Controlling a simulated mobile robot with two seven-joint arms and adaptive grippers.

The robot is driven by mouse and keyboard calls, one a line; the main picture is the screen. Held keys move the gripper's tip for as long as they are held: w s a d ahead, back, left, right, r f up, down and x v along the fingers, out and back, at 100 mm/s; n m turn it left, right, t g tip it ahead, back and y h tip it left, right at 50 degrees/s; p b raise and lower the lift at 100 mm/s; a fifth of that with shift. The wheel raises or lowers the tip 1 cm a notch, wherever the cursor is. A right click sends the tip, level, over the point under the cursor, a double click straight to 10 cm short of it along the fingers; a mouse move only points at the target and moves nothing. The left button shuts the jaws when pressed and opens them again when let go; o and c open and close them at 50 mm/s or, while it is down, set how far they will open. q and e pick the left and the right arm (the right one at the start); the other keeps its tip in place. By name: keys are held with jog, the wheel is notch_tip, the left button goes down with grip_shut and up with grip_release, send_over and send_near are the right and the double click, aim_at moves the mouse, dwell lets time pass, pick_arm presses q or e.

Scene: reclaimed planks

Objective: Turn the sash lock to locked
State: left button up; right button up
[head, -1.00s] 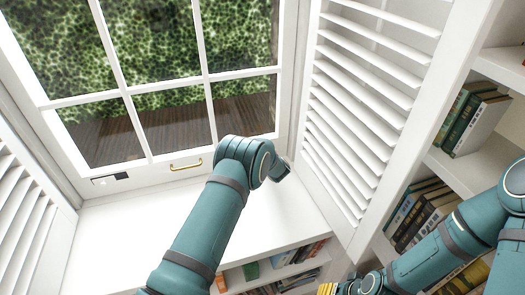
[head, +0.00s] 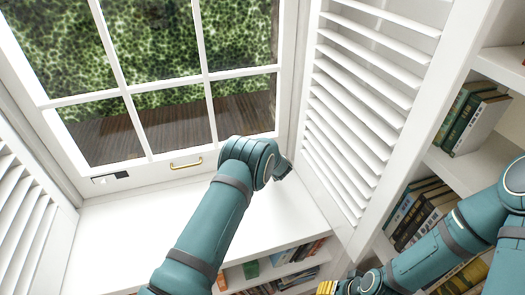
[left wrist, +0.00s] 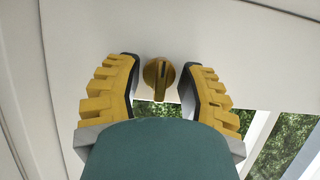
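The sash lock shows in the left wrist view as a round brass knob (left wrist: 158,78) with a raised grip bar and a dark line on it, mounted on a white surface. The bar points roughly up and down in that picture. My left gripper (left wrist: 160,68) is open, with one yellow finger on each side of the knob and visible gaps between. In the head view my left gripper and the knob are hidden behind my left arm. My right gripper (head: 327,288) shows only in part at the bottom edge; its opening cannot be made out.
The white sash window has a brass pull handle (head: 186,164) and a dark fitting (head: 110,178) on its lower rail. Louvred shutters (head: 360,90) flank it. A white sill (head: 130,225) lies below, clear. Bookshelves with books (head: 475,118) stand at the right.

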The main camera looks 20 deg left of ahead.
pick_arm(q)
jog(key=v, duration=1.2)
dwell(0.5)
